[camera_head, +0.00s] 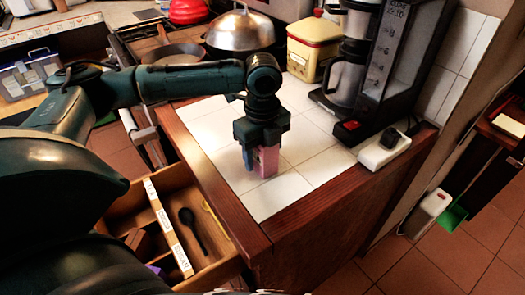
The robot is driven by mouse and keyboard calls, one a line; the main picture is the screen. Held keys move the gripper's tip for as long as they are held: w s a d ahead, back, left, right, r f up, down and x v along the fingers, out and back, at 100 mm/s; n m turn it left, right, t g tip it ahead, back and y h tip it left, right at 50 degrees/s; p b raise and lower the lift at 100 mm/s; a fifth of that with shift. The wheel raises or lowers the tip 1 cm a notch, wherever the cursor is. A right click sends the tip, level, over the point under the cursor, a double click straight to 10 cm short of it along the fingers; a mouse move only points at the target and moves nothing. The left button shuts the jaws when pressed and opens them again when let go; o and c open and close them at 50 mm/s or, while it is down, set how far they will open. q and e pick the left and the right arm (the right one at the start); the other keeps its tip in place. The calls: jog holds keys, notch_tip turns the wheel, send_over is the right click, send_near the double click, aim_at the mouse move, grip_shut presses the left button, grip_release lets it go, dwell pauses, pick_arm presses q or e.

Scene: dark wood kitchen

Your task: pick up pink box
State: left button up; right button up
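The pink box (268,162) stands upright on the white tiled counter (300,187), near its front part. My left gripper (258,160) points down over it from above. One blue-grey finger shows along the box's left side, and the other finger is not clearly visible. The gripper body covers the top of the box. I cannot tell whether the fingers press on it. My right gripper is not in view.
A coffee maker (395,70), a white power strip (384,150) and a yellow tin (313,48) stand behind and to the right. A pan with a domed lid (240,29) is at the back. An open drawer (222,262) holds a black spoon (192,226).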

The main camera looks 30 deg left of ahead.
pick_arm(q)
jog(key=c, duration=0.9)
